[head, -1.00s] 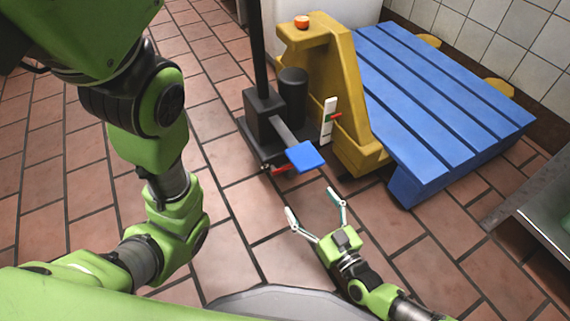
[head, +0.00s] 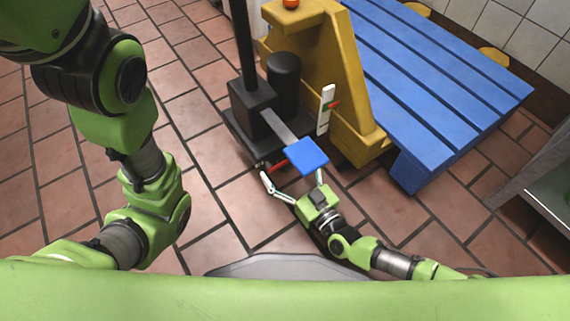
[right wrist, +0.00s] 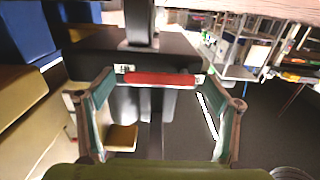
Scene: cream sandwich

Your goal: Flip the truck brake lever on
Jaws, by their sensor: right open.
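The pallet truck has a yellow body (head: 318,75) and a black base (head: 240,125). A red bar (head: 277,165), which looks like the brake lever, sits low at the base's front, partly under a blue pedal (head: 307,157). My right gripper (head: 292,176) is open right in front of the red bar, one finger left of it and the other by the pedal. In the right wrist view the red bar (right wrist: 160,79) lies across the space between the open fingertips (right wrist: 170,88); contact cannot be told. My left arm shows at the left, its gripper out of view.
A blue pallet (head: 430,80) lies on the truck's forks. A metal table (head: 545,195) edges in at the right. Tiled floor is free at left.

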